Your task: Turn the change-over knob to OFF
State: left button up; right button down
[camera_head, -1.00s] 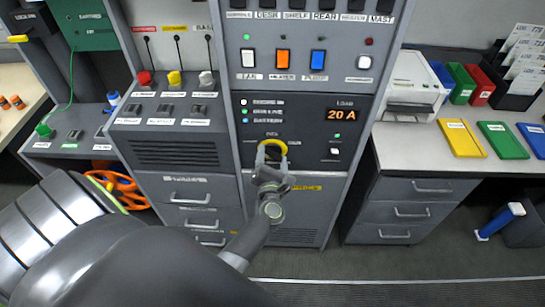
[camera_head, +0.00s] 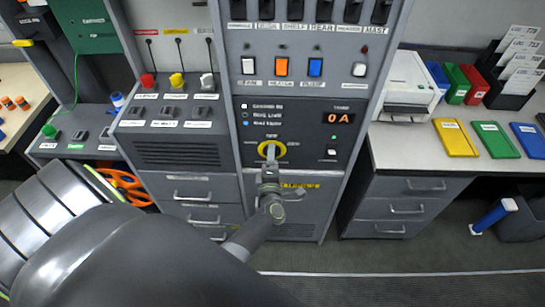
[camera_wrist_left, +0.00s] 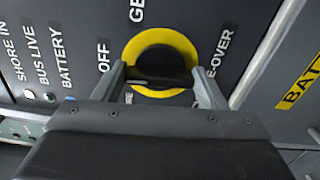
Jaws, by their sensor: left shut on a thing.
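The change-over knob shows as a yellow ring (camera_head: 272,148) on the grey panel. In the left wrist view the ring (camera_wrist_left: 185,42) surrounds a black grip bar (camera_wrist_left: 158,76). My left gripper (camera_head: 270,158) is at the knob. In the wrist view its fingers (camera_wrist_left: 160,72) stand on both sides of the bar, shut on it. The word OFF (camera_wrist_left: 103,57) is printed left of the ring, with part of GEN above. The lower label is partly hidden. I cannot tell exactly where the knob points. The load display (camera_head: 339,118) reads 0 A. My right gripper is not in view.
Rocker switches (camera_head: 282,67) sit in a row above the knob. Red, yellow and white plugs (camera_head: 177,81) stand at the left. Drawers (camera_head: 195,196) are below. A white printer (camera_head: 408,82) and coloured trays (camera_head: 455,138) are on the right desk.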

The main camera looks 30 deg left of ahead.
pick_arm(q)
jog(key=shift+m, duration=0.6)
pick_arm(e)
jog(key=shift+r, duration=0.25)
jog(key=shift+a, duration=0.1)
pick_arm(q)
jog(key=o, duration=1)
jog(key=shift+d, duration=0.1)
